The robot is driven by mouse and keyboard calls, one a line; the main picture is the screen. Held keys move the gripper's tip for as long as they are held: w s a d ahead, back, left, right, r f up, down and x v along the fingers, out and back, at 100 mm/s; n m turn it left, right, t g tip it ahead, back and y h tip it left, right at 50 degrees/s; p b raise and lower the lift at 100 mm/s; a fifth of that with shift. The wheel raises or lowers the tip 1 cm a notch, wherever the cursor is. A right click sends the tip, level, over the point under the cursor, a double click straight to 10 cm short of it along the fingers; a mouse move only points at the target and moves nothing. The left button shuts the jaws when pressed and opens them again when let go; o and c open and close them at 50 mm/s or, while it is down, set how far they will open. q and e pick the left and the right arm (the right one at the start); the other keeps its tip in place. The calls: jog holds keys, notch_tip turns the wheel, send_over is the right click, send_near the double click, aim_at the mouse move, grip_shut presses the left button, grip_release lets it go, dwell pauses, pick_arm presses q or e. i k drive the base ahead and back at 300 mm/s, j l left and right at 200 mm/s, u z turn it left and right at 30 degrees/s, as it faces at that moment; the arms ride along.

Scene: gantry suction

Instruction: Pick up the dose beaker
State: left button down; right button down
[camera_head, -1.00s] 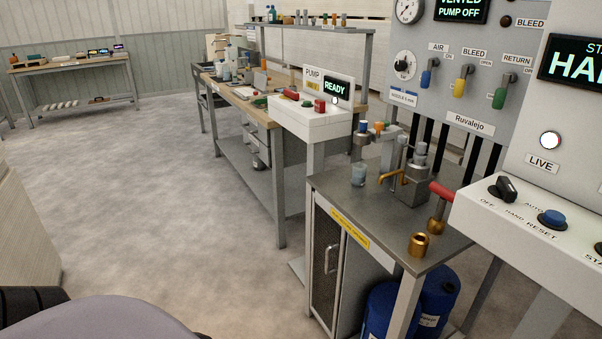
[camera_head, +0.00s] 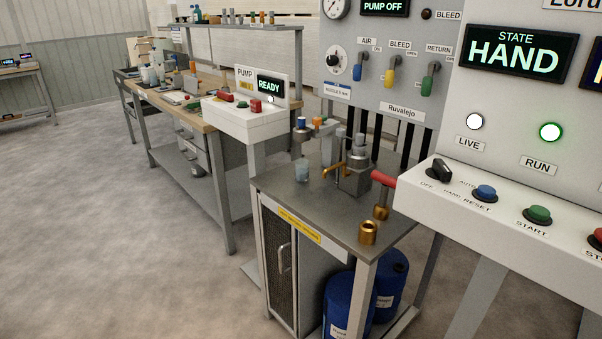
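The dose beaker, a small clear cup with pale blue contents (camera_head: 302,171), stands upright on the dark grey metal top of the small cabinet table (camera_head: 292,195), towards its back left. A dispensing head with a blue cap (camera_head: 301,133) is just above it. A brass tap (camera_head: 334,171) on a grey pump body (camera_head: 356,173) is right of the beaker. Neither of my grippers is in view.
Brass fittings (camera_head: 369,232) and a red handle (camera_head: 383,179) are at the table's right. The control console (camera_head: 480,218) juts out on the right. Blue drums (camera_head: 347,303) stand below. A workbench (camera_head: 205,124) stands behind left. The floor at left is clear.

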aim_at(302, 170)
jog(key=i+j+z, duration=0.15)
jog(key=z, duration=0.8)
jog(key=i+j+z, duration=0.1)
jog(key=j+z, duration=0.2)
jog(key=i+j+z, duration=0.1)
jog(key=j+z, duration=0.15)
jog(key=i+j+z, duration=0.2)
jog(key=j, duration=0.65)
jog(key=k, duration=0.1)
